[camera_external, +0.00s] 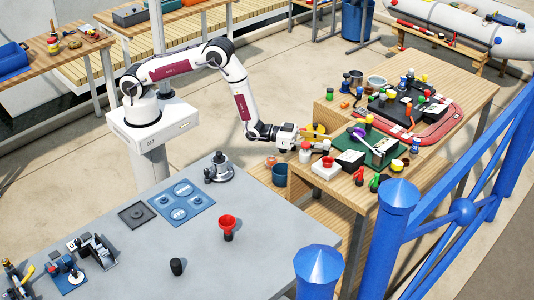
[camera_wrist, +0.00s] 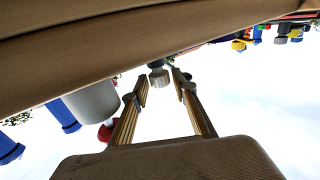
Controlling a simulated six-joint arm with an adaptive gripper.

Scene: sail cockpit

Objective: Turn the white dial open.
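My gripper (camera_external: 318,141) reaches over the left edge of the wooden table in the outside view. In the wrist view its two fingers (camera_wrist: 160,85) are spread with a clear gap, and nothing is held. A small grey-white knob (camera_wrist: 158,77) shows beyond the fingertips, roughly in line with the gap; it seems apart from them. A larger pale cylinder (camera_wrist: 93,102) is left of the fingers. I cannot tell for certain which of these is the white dial. In the outside view the dial is too small or hidden to pick out.
The wooden table (camera_external: 450,85) is crowded with small coloured parts. A white box (camera_external: 325,168) with a red top and a green board (camera_external: 352,157) stand close to my gripper. Blue railing (camera_external: 398,195) runs along the near right. The grey table (camera_external: 260,245) has free room.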

